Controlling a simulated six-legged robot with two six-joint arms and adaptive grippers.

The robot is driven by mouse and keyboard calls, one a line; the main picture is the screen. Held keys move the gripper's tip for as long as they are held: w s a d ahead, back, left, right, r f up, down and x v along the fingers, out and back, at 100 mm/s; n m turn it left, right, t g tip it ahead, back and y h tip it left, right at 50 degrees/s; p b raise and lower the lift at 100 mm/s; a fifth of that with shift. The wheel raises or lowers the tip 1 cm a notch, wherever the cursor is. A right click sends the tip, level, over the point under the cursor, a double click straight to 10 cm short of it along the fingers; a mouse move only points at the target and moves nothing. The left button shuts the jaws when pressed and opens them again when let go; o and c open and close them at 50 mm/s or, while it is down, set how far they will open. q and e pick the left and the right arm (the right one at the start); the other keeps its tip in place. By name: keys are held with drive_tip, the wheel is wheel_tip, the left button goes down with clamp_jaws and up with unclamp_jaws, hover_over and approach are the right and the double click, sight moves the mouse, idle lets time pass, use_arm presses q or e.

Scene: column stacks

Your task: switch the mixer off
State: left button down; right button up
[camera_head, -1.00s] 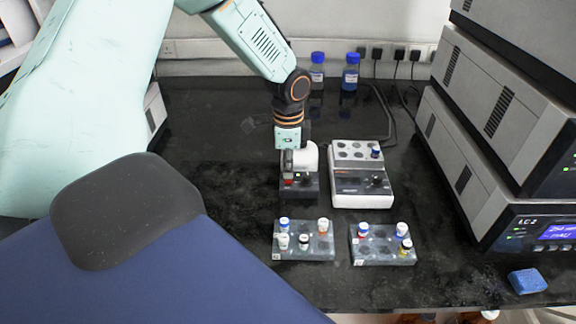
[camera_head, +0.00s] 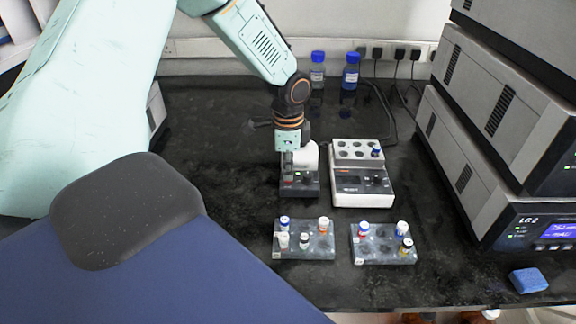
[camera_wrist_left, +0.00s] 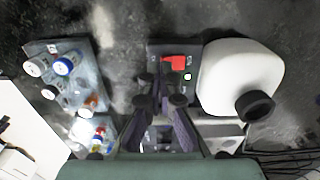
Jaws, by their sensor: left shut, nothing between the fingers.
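The mixer is a small unit with a dark base (camera_head: 306,189) and a rounded white body (camera_head: 309,155). In the left wrist view, its red switch (camera_wrist_left: 174,62) and a lit green light (camera_wrist_left: 187,76) sit on the dark base, beside the white body (camera_wrist_left: 238,75) with its round black part. My left gripper (camera_head: 287,172) points down over the left part of the mixer, and its fingers (camera_wrist_left: 160,101) are shut and empty close to the red switch. I cannot tell whether they touch it. The gripper partly hides the mixer in the head view. My right gripper is not in view.
A white block heater (camera_head: 361,200) stands close on the mixer's right. Two vial racks (camera_head: 320,252) (camera_head: 372,258) lie in front. Two blue-capped bottles (camera_head: 318,72) (camera_head: 350,75) stand behind. Stacked instruments (camera_head: 470,150) and a blue sponge (camera_head: 528,281) are at right.

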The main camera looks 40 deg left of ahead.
sight(288, 182)
use_arm(q)
drive_tip(key=shift+f, duration=0.7)
idle(0.4)
wheel_tip(288, 182, up, 5)
drive_tip(key=p, duration=0.5)
drive_tip(key=shift+r, duration=0.1)
idle(0.5)
